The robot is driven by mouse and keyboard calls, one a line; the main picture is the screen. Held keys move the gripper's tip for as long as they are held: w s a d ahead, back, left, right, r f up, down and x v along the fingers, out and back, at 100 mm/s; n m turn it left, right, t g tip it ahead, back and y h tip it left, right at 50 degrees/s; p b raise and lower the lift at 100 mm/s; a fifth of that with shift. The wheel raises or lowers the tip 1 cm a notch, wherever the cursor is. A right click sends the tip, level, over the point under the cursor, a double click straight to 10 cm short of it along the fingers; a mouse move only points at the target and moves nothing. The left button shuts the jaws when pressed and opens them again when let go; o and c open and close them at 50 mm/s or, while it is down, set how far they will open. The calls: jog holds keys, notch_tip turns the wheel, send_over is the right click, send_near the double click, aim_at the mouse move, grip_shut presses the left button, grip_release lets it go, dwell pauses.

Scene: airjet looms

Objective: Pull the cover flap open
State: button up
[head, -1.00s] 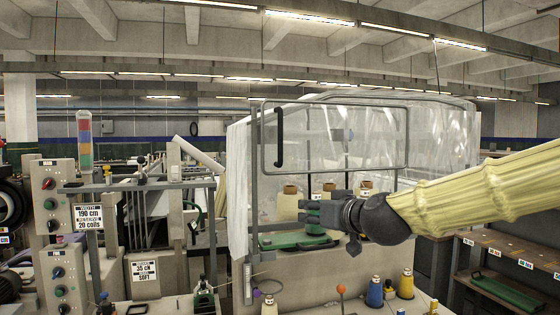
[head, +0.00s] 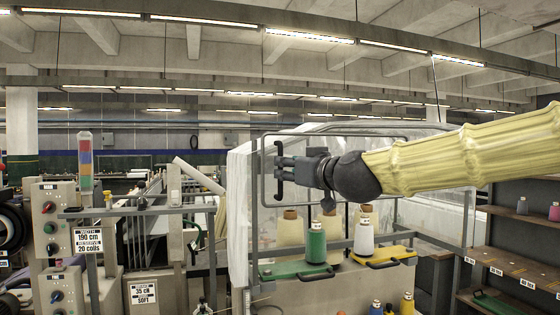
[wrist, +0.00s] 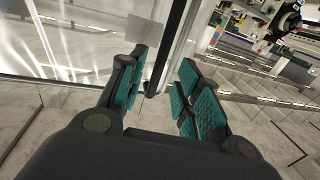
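The cover flap is a grey tube frame (head: 262,185) with clear sheeting on the front of the loom's cover. Its black upright handle (head: 279,172) is near the flap's left edge. My gripper (head: 285,171) is at the handle, pointing left. In the wrist view the handle (wrist: 163,50) runs down between the two green-padded fingers of my gripper (wrist: 163,85). The fingers are apart, with gaps showing beside the handle, so the gripper is open around it. My arm and gripper hide part of the flap's right side.
Below the flap, a green cone (head: 316,246) stands on a green tray (head: 280,272) and a white cone (head: 364,238) near a yellow tray (head: 397,253). A control post (head: 52,235) stands at left. A shelf (head: 520,262) stands at right.

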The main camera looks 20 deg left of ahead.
aim_at(281, 197)
jog(key=shift+p+x, duration=1.1)
jog(key=shift+x, duration=1.35)
grip_shut()
